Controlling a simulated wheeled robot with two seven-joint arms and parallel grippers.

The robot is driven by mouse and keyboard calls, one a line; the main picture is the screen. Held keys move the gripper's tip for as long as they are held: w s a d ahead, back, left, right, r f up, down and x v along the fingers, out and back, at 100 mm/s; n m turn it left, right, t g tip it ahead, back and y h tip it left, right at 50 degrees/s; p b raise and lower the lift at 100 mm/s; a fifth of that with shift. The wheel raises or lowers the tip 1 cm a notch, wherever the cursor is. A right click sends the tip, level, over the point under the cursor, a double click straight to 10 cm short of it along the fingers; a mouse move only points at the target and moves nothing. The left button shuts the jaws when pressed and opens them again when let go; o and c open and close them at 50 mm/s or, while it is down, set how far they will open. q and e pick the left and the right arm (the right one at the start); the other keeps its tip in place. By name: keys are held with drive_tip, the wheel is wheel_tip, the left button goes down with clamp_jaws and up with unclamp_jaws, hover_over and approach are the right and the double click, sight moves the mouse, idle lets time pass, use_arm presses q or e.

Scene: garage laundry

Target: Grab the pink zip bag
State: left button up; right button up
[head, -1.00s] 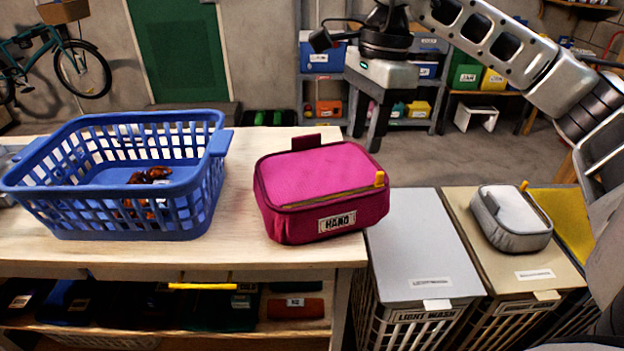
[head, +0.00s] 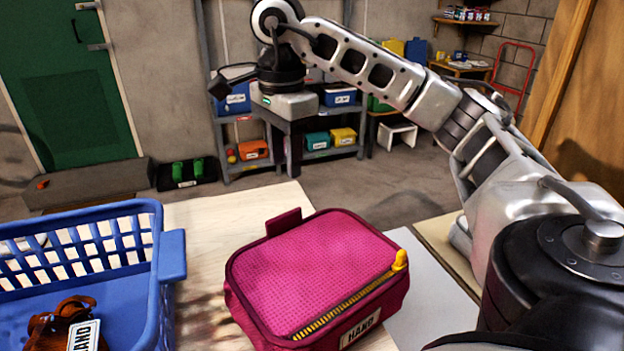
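The pink zip bag (head: 320,270) stands on the pale wooden table, near its right end. It is a boxy magenta bag with a yellow zip and pull on its front right edge, a tab at the back left, and a white label reading HAND. My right gripper (head: 285,160) hangs in the air above and beyond the bag, fingers pointing down. Its fingers look apart, with nothing between them, and do not touch the bag. My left gripper is not in view.
A blue laundry basket (head: 172,256) stands left of the bag, with a brown item labelled HAND (head: 68,322) inside. Light hamper lids (head: 425,275) lie right of the table. Shelves with bins stand at the back.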

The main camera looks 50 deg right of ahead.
drive_tip(key=b, duration=0.2)
hover_over(284, 214)
drive_tip(key=f, duration=0.5)
drive_tip(key=shift+s+d+f, duration=0.15)
drive_tip(key=shift+s+f, duration=0.1)
drive_tip(key=shift+s, duration=0.05)
drive_tip(key=shift+w+f+p, duration=0.15)
drive_tip(key=shift+f+p, duration=0.1)
drive_tip(key=shift+f, duration=1.1)
drive_tip(key=shift+w+f+p, duration=0.1)
drive_tip(key=shift+f+p, duration=0.1)
drive_tip(key=shift+f, duration=1.1)
clamp_jaws()
